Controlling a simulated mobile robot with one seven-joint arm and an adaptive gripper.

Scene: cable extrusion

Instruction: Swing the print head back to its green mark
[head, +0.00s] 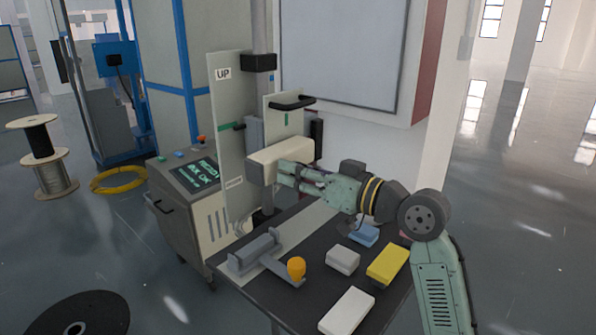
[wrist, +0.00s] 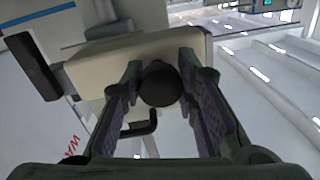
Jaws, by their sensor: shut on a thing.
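The print head (head: 270,154) is a cream box on a vertical post beside the tall panel marked UP. A short green mark (head: 286,118) shows on the smaller pale panel above it, and another green strip (head: 238,126) lies on the UP panel's edge. My gripper (head: 283,172) reaches the head from the right. In the wrist view, my gripper (wrist: 161,80) is shut on a round black knob (wrist: 160,84) on the front of the print head (wrist: 110,68). The head's alignment with a green mark cannot be told.
Below is a dark table with an orange knob (head: 296,267), a yellow box (head: 387,264), white boxes (head: 346,312) and a blue piece (head: 364,234). A control console (head: 196,174) stands left. A black handle (head: 292,103) sits just above the head.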

